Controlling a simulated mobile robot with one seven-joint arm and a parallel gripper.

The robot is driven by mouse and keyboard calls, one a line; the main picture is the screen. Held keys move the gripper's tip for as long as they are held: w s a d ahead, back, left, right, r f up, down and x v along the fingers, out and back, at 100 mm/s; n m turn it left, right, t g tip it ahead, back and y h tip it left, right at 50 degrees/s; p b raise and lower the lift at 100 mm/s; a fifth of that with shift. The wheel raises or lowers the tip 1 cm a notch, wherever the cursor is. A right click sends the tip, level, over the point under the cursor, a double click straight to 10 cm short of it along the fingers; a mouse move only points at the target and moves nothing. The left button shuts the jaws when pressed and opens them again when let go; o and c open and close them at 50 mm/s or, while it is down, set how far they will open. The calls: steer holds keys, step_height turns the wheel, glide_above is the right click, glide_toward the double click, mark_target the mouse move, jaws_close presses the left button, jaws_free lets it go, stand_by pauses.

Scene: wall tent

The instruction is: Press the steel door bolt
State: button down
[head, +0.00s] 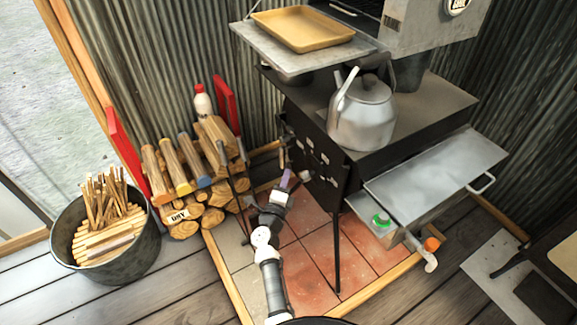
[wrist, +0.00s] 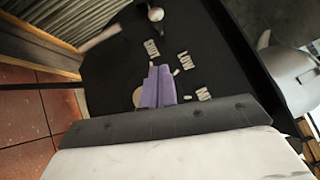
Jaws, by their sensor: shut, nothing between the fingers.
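The black stove (head: 325,165) stands on red tiles, and its dark front door fills much of the wrist view (wrist: 110,75). A steel knob-like piece (wrist: 155,13) sits at the top of the door there, with a pale bar (wrist: 101,37) to its left. I cannot tell for sure which part is the door bolt. A tan round disc (wrist: 138,96) is partly hidden behind my fingers. My gripper (head: 287,178) is in front of the door, its purple fingers shut and empty (wrist: 158,84). Whether the fingertips touch the door is unclear.
Small label plates (wrist: 184,60) are on the door. A steel kettle (head: 362,112) stands on the stove, and a tan tray (head: 302,28) is on a shelf above. Stacked firewood (head: 185,180) and a kindling bucket (head: 115,262) are at left. A steel side shelf (head: 435,170) juts out right.

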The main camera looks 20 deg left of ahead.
steer(key=shift+s+f, duration=0.2)
steer(key=shift+s, duration=1.4)
